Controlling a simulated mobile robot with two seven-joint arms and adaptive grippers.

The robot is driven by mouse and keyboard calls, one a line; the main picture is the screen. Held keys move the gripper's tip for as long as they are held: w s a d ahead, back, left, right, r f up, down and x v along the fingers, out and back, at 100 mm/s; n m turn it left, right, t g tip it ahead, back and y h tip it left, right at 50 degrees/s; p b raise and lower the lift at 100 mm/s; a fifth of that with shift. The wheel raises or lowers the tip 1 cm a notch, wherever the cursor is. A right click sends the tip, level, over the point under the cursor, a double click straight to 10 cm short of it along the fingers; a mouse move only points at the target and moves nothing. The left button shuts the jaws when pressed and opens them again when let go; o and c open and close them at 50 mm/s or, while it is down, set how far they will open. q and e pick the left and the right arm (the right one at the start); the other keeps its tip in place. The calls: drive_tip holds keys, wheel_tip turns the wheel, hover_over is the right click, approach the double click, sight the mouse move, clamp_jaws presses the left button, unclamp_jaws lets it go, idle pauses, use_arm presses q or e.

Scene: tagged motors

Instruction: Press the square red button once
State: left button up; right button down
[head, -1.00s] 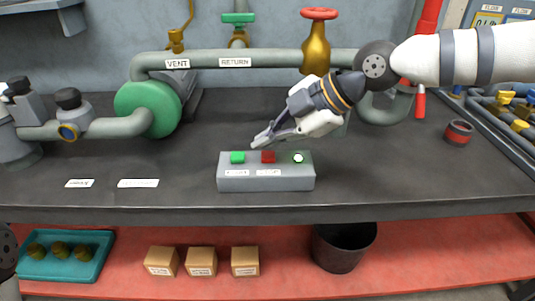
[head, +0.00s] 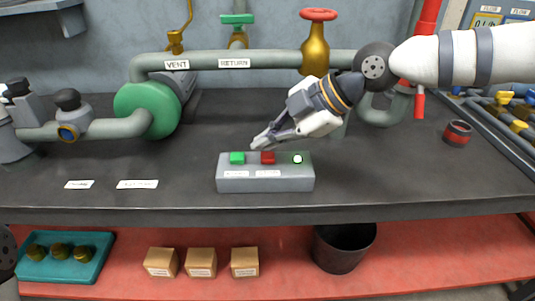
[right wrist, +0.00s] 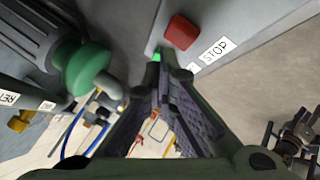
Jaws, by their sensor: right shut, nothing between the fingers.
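The square red button (head: 268,157) sits in the middle of a grey control box (head: 265,183) on the dark workbench. My right gripper (head: 257,145) is shut and empty, just above and behind the box, between the green and red buttons. In the right wrist view the red button (right wrist: 181,32) stands clear beyond the fingertips, beside a label reading STOP (right wrist: 217,50). I cannot tell exactly how far the fingertips are from the button. My left gripper is not in view.
Pipes with VENT and RETURN labels (head: 234,63) and a green pump (head: 148,108) stand behind the box. A red and black round part (head: 457,133) lies at the right. The bench around the box's front is clear.

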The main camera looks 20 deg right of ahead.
sight(268, 158)
drive_tip(key=shift+f, duration=0.1)
idle(0.3)
drive_tip(key=shift+f, duration=0.35)
drive_tip(key=shift+f, duration=0.5)
idle(0.5)
drive_tip(key=shift+r, duration=0.1)
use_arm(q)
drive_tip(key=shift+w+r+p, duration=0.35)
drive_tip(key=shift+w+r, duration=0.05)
use_arm(e)
drive_tip(key=shift+r, duration=0.85)
drive_tip(key=shift+r+p, duration=0.75)
drive_tip(key=shift+r, duration=1.85)
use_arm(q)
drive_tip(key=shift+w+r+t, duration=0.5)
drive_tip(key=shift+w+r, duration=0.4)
use_arm(e)
drive_tip(key=shift+f, duration=0.1)
